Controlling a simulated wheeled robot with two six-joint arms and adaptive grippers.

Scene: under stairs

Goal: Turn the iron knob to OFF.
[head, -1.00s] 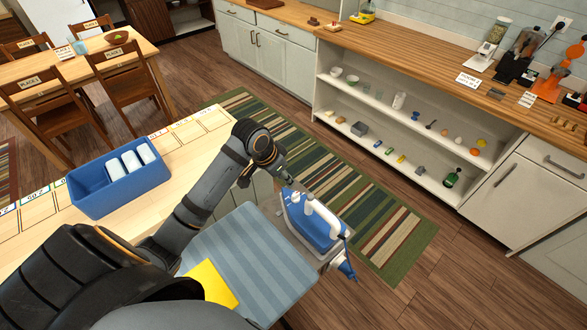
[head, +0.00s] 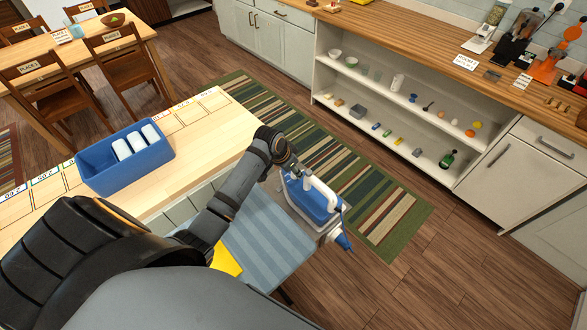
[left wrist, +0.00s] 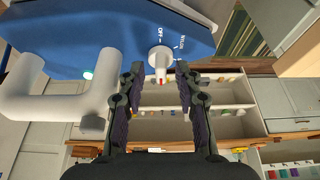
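A blue and white iron (head: 318,201) sits at the end of the striped ironing board (head: 268,236). Its blue body also fills the top of the left wrist view (left wrist: 100,28), with its white handle (left wrist: 62,108) at left. A white knob (left wrist: 159,57) with a small red mark stands out from the body, with an "OFF" label and another label, partly legible, near its base. My left gripper (left wrist: 160,70) is open, one finger on each side of the knob, with gaps visible on both sides. In the head view its fingers are hardly visible beside the iron. My right gripper is not in view.
A blue bin (head: 128,160) with white items stands on the wooden table (head: 212,128) at left. A yellow cloth (head: 226,260) lies by the board. A striped rug (head: 395,205) and low shelves (head: 390,110) lie beyond the iron.

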